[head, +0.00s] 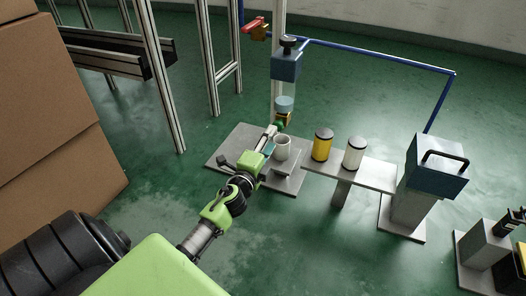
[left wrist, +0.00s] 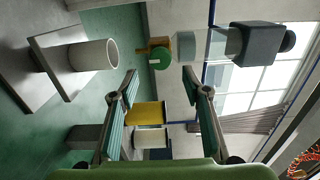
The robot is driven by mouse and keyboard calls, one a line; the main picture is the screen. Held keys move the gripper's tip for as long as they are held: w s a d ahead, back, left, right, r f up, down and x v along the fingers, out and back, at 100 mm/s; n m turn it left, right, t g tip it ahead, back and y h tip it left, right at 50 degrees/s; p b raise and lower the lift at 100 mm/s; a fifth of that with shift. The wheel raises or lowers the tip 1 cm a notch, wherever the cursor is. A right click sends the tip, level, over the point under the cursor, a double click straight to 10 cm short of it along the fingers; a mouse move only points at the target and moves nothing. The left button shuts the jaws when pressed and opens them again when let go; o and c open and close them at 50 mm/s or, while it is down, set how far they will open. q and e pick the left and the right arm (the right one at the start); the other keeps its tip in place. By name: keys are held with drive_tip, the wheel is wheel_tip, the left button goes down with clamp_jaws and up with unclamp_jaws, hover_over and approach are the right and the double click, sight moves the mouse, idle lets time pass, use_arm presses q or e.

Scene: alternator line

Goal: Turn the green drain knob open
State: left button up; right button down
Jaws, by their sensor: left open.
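The green drain knob (head: 281,125) sits under the brass drain fitting (head: 284,117) at the bottom of the filter unit (head: 285,66), above a white cup (head: 282,148). In the left wrist view the round green knob (left wrist: 159,60) shows face-on beside the brass fitting (left wrist: 153,45), between the fingertips in the picture and beyond them. My left gripper (head: 269,138) reaches up close to the knob, partly in front of the cup. Its two fingers (left wrist: 160,74) are spread and hold nothing. I cannot tell the exact gap to the knob. My right gripper does not show.
A yellow can (head: 323,145) and a white can (head: 354,153) stand on the grey bench (head: 378,172) to the right. A blue box with a handle (head: 437,168) is farther right. A blue pipe (head: 375,57) runs behind. Cardboard boxes (head: 50,110) fill the left.

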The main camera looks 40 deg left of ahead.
use_arm(q)
drive_tip(key=v, duration=0.6)
drive_tip(key=shift+s, duration=0.2)
drive_tip(key=shift+d, duration=0.15)
